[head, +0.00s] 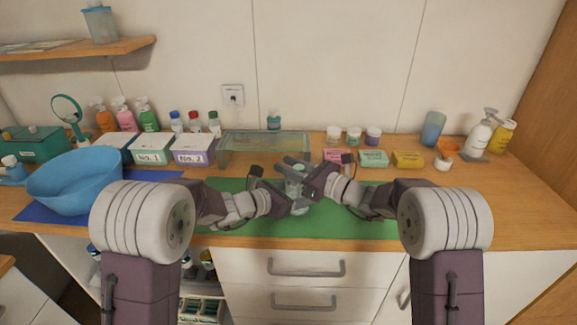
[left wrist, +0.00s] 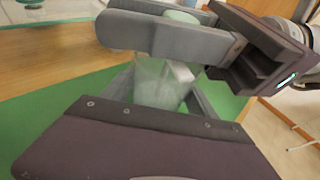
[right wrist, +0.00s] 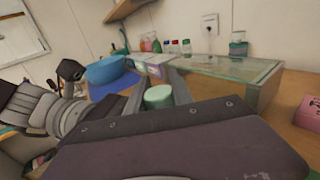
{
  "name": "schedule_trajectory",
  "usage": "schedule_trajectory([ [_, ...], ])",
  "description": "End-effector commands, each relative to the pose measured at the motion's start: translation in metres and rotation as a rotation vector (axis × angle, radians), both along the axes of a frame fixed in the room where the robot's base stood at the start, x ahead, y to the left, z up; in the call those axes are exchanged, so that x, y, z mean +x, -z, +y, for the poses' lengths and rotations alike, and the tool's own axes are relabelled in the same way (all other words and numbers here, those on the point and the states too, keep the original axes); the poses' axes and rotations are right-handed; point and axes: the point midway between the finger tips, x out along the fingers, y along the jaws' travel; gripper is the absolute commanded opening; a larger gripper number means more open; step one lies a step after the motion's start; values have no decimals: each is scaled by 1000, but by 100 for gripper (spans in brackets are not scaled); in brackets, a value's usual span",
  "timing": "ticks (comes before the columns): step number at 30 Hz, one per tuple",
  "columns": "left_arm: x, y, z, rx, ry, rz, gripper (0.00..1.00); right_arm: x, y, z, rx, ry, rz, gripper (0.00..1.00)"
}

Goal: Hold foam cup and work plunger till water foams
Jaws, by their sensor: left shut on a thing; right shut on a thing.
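A clear foam cup (head: 295,187) stands over the green mat (head: 240,222) in the head view. In the left wrist view the cup's translucent body (left wrist: 160,85) shows between my left gripper's fingers. My left gripper (head: 290,205) is shut on the cup, low down. My right gripper (head: 298,166) is above it, shut on the plunger's pale green top (right wrist: 159,97), which the right wrist view shows between its fingers. The pale top (left wrist: 180,17) also shows behind the right gripper's fingers in the left wrist view. The water and any foam are hidden or too small to tell.
A blue bowl (head: 75,180) and white boxes No. 1 (head: 152,149) and No. 2 (head: 194,149) are at left. Colored packs, including a yellow one (head: 408,160), stand at right. The mat's right part is clear.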

Motion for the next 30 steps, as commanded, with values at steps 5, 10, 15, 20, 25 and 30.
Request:
schedule_trajectory([
  [5, 0, 0, 1, -1, -2, -1, 14, 1, 0, -1, 0, 3, 0, 0],
  [10, 0, 0, 1, -1, -2, -1, 14, 1, 0, -1, 0, 3, 0, 0],
  [15, 0, -1, 1, -1, -2, -1, 14, 1, 0, -1, 0, 3, 0, 0],
  [20, 1, -1, 1, -1, -3, -1, 14, 1, -13, -1, 0, 2, -5, 0],
  [25, 0, 0, 1, 0, -2, 0, 14, 1, -44, -1, 0, 3, -5, 0],
  [30, 0, 0, 1, -1, -3, 1, 14, 1, -54, -1, 0, 3, -1, 0],
])
